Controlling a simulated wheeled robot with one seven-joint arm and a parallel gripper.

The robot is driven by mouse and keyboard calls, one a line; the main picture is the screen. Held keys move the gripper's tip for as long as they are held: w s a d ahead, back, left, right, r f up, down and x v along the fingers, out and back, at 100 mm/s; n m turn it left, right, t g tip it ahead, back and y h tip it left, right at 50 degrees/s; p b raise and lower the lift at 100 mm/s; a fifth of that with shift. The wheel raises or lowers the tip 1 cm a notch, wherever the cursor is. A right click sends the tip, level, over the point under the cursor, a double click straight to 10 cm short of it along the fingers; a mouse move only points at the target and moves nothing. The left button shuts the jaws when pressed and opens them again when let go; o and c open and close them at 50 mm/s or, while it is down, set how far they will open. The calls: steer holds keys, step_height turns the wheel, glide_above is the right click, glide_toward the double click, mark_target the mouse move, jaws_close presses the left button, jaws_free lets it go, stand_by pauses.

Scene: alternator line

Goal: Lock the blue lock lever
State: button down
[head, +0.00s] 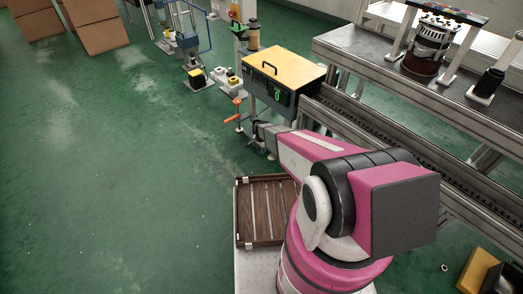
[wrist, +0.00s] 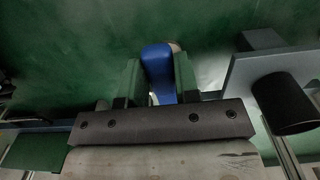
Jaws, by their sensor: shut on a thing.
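The blue lock lever (wrist: 157,60) shows in the wrist view as a rounded blue handle between the two green fingers. My gripper (wrist: 158,74) is shut on it, with one finger on each side. The lever's lower end and its mount are hidden behind the dark gripper body. In the head view my gripper (head: 262,137) is small and sits just below the yellow-topped box; I cannot make out the blue lever there.
The yellow-topped box (head: 284,72) stands close beyond my gripper. An orange handle (head: 238,101) sticks out to its left. A conveyor rail (head: 365,122) runs along the right. A brown slatted tray (head: 244,222) lies below my arm. The green floor at left is clear.

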steer(key=c, duration=0.8)
jaws_free()
steer(key=shift+c, duration=0.2)
steer(key=shift+r, duration=0.15)
step_height(320, 180, up, 11)
steer(key=shift+f, duration=0.2)
steer(key=s+d+r+n, duration=0.3)
steer(key=s+r, duration=0.5)
steer(key=r, duration=0.2)
steer(key=s+d+r+n, duration=0.4)
steer(key=s+r, duration=0.4)
steer(key=r, duration=0.2)
steer(key=s+d+r+n, duration=0.3)
steer(key=s+r+n, duration=0.1)
steer(key=s+r, duration=0.4)
step_height(320, 180, up, 2)
steer(key=shift+s+d, duration=0.2)
steer(key=shift+s, duration=0.15)
